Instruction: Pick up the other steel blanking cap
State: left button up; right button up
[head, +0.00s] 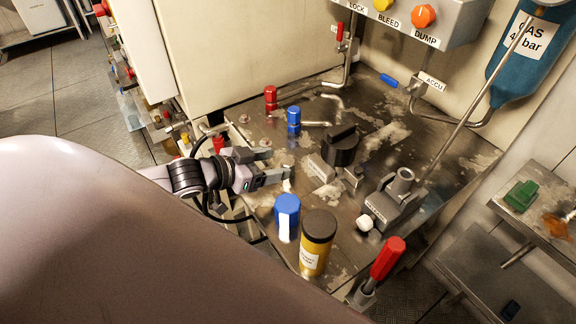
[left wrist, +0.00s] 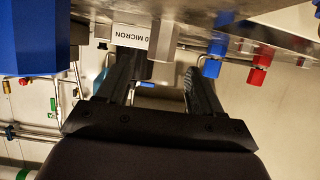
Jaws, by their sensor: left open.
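My left gripper (head: 286,164) is open and low over the steel bench top, pointing right. In the left wrist view its two dark fingers (left wrist: 162,75) stand apart with a gap between them. A small pale grey metal piece (left wrist: 164,42), which looks like a steel cap, shows past the fingertips, beside the MICRON label; I see no contact. A small pale piece (head: 287,186) also shows just below the fingertips in the head view; I cannot tell if it is the same one. Another small silver cap (head: 244,118) stands at the bench's back left. My right gripper is not in view.
A blue-capped cylinder (head: 287,214) and a yellow cartridge (head: 317,242) stand close in front of the gripper. Blue (head: 293,118) and red (head: 270,98) fittings stand behind.

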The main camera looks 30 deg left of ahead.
aim_at(284, 163)
pick_arm(q)
jog(key=shift+x, duration=1.85)
jog(key=shift+s+f, duration=0.1)
jog(key=shift+f, duration=0.1)
jog(key=c, duration=1.2)
